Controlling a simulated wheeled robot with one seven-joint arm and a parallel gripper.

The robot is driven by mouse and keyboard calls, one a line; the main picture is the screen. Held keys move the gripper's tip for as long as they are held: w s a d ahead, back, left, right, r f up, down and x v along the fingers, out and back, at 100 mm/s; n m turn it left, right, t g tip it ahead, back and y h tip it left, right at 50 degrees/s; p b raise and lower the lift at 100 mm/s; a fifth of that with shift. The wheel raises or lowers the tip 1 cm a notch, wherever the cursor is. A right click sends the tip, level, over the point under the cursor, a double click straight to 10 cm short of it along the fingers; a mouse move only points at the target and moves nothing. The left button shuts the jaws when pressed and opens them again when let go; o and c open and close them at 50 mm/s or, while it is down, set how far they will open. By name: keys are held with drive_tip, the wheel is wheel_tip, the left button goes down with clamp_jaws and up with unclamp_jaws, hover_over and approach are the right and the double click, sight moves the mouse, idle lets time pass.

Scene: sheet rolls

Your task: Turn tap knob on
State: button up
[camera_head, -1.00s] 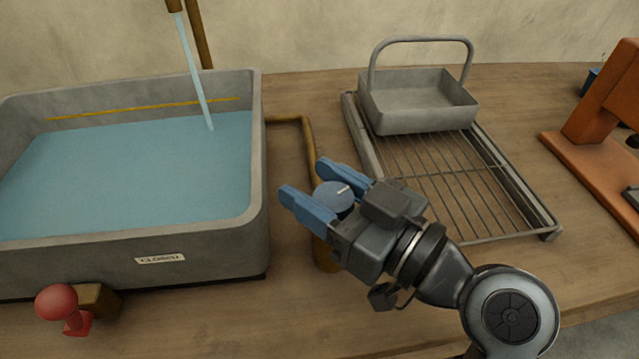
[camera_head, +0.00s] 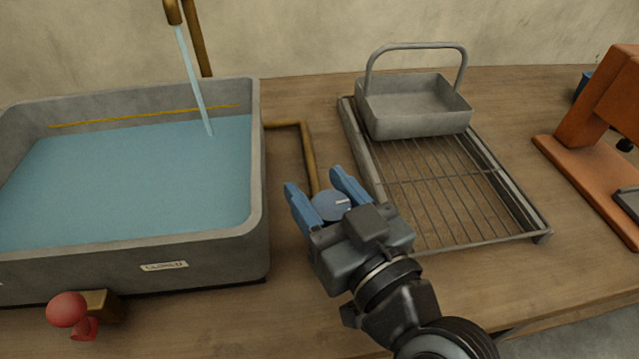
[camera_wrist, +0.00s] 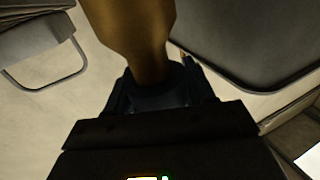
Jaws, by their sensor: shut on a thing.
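The tap knob (camera_head: 331,204) is a round blue cap with a white mark pointing right, on top of an upright brass pipe beside the basin. My gripper (camera_head: 315,181) is shut on it, one blue finger on each side. In the wrist view, the brown pipe (camera_wrist: 135,35) runs up to my dark fingers (camera_wrist: 160,88); the knob is hard to make out there. The brass spout (camera_head: 172,12) is at the top left, and a stream of water (camera_head: 194,85) falls from it into the grey basin (camera_head: 262,170).
A red ball-ended handle (camera_head: 68,310) sticks out at the basin's lower front, near a small label (camera_head: 164,266). A wire rack (camera_head: 450,190) with a grey handled basket (camera_head: 415,110) stands close right of my gripper. An orange stand (camera_head: 590,160) is at the far right.

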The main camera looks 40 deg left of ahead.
drive_tip(key=shift+w+d+m+t+h+p, duration=0.15)
drive_tip(key=shift+m+t+h+p, duration=0.45)
drive_tip(key=shift+m+t+p, duration=0.55)
drive_tip(key=o, duration=1)
drive_tip(key=shift+n, duration=0.25)
drive_tip(key=shift+c, duration=0.2)
drive_tip(key=shift+s+d+f+b, duration=0.1)
drive_tip(key=shift+s+d+b, duration=0.1)
drive_tip(key=shift+d+b, duration=0.15)
drive_tip(key=b+v, duration=0.2)
drive_tip(key=v, duration=0.5)
